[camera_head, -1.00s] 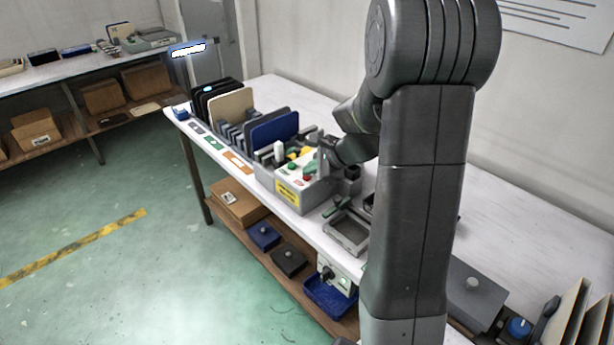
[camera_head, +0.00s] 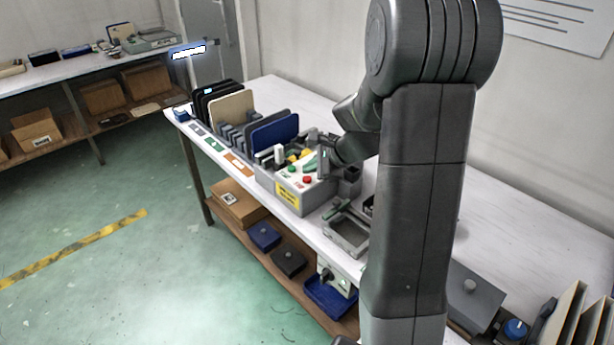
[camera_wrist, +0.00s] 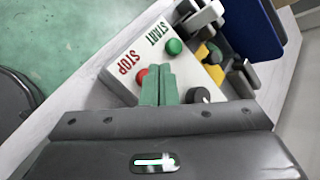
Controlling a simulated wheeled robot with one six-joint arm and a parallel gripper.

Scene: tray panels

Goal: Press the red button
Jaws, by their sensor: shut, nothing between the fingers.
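The red button (camera_head: 307,181) sits on the sloped white top of a grey control box (camera_head: 264,178) on the bench. In the wrist view the red button (camera_wrist: 142,76) is beside the "STOP" lettering and partly hidden behind my fingers. My gripper (camera_wrist: 159,72) is shut and empty, its green fingers together, their tips just right of the red button in that picture. I cannot tell whether they touch the box. A green button (camera_wrist: 174,46) is beside "START", and a black knob (camera_wrist: 198,95) is to the right of the fingers.
A blue panel (camera_head: 274,133) and a beige panel (camera_head: 232,107) stand in a rack left of the box. A grey frame fixture (camera_head: 348,236) is in front of the box on the right. The white bench top (camera_head: 520,205) at right is mostly bare.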

